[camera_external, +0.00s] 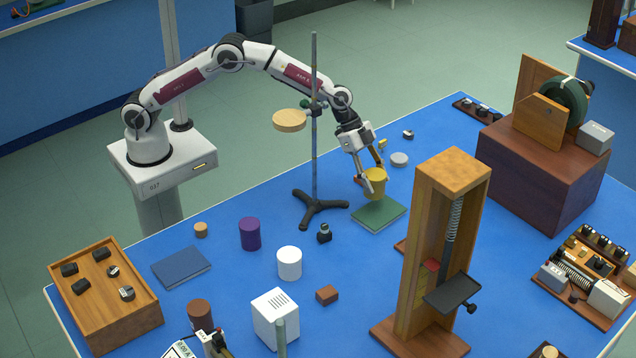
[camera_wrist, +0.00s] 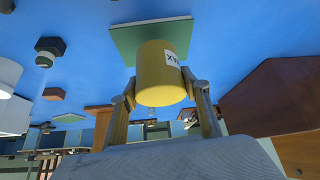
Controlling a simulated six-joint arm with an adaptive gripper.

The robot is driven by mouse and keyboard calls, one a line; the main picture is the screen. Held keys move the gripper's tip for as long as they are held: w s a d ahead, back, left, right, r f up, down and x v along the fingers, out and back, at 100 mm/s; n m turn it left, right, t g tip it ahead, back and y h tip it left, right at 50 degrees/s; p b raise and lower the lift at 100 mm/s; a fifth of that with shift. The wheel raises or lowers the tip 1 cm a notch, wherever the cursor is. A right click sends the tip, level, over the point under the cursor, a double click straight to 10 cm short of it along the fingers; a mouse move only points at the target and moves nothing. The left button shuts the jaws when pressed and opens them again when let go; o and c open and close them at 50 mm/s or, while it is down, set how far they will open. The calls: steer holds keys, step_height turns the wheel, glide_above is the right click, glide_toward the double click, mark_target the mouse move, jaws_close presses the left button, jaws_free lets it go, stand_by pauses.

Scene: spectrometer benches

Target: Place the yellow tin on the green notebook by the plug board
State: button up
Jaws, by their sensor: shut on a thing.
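The yellow tin (camera_external: 375,185) is held between the fingers of my gripper (camera_external: 371,172), which is shut on it. In the wrist view the tin (camera_wrist: 161,75) shows a white label and sits between both fingertips (camera_wrist: 163,92). The green notebook (camera_external: 379,214) lies flat on the blue table just below the tin in the outside view. In the wrist view the notebook (camera_wrist: 125,42) is partly hidden behind the tin. I cannot tell for certain whether the tin touches the notebook. The plug board (camera_external: 592,265), a wooden board with several black parts, is probably the one at the right.
A tripod stand (camera_external: 314,150) with a round plate rises left of my gripper. A tall wooden frame (camera_external: 445,230) stands right of and in front of the notebook. A brown box (camera_external: 540,175) stands at the back right.

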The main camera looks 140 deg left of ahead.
steer(key=shift+f, duration=2.45)
steer(key=shift+f, duration=0.1)
steer(key=o, duration=1.2)
steer(key=shift+s+r, duration=0.3)
steer(key=shift+r, duration=0.35)
steer(key=shift+v, duration=5.4)
